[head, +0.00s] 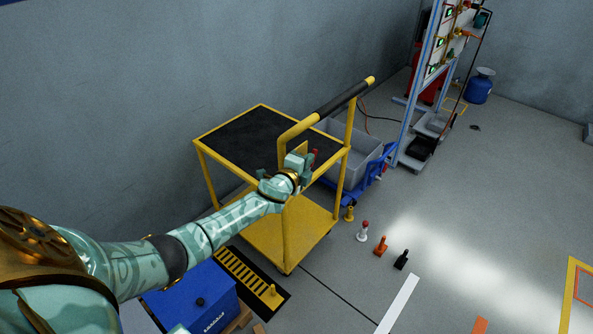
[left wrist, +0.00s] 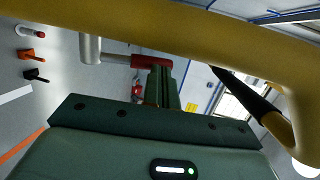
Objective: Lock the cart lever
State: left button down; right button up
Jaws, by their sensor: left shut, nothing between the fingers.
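The yellow cart (head: 268,230) with a black top stands by the wall in the head view. Its black-gripped push handle (head: 342,97) rises at the right end. The lever's red end (head: 314,154) shows just beside my left gripper (head: 301,160), which is shut and empty at the handle end of the cart. In the left wrist view the lever has a silver post and rod with a red grip (left wrist: 146,61). The shut fingers (left wrist: 162,75) lie right at the red grip's end; I cannot tell whether they touch. My right gripper is out of view.
The cart's yellow handle tube (left wrist: 170,22) crosses close above the fingers in the left wrist view. A grey bin (head: 350,150) on a blue base stands behind the cart. Several small floor pegs, one of them orange (head: 381,245), stand to the right. A blue box (head: 195,298) is below my arm.

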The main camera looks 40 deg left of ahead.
pick_arm(q)
jog(key=shift+d+b+x, duration=0.2)
jog(key=shift+b+x, duration=0.4)
jog(key=shift+x, duration=0.5)
jog(key=shift+d+b+x, duration=0.2)
jog(key=shift+b+x, duration=0.4)
jog(key=shift+x, duration=0.45)
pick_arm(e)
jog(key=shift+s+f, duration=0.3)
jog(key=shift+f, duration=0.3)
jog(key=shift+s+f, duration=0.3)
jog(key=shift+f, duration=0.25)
pick_arm(q)
jog(key=p+v, duration=0.6)
jog(key=v, duration=1)
jog(key=shift+f, duration=0.15)
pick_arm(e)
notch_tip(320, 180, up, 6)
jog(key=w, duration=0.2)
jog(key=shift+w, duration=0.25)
pick_arm(q)
jog(key=shift+s, duration=0.1)
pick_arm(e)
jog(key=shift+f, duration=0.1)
